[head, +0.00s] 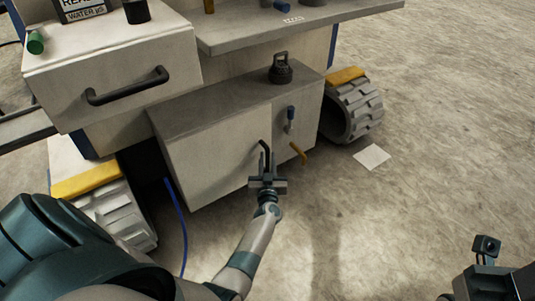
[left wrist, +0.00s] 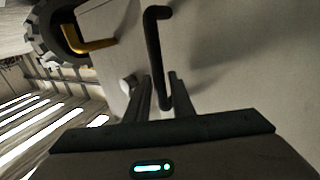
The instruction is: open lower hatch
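The lower hatch is the pale front panel (head: 215,160) of the low cabinet under the upper drawer, and it looks shut. Its black bar handle (head: 264,145) stands upright near the panel's right edge. In the left wrist view the handle (left wrist: 154,45) runs down between the two fingers. My left gripper (head: 267,158) is at the handle with its fingers on either side. The fingers (left wrist: 160,85) are apart, with a gap beside the bar. My right gripper (head: 486,246) is at the lower right, far from the cabinet, and its fingers do not show clearly.
The upper drawer (head: 115,90) with a black handle juts out above left. Treaded wheels (head: 352,108) flank the cabinet. The floor to the right is mostly clear.

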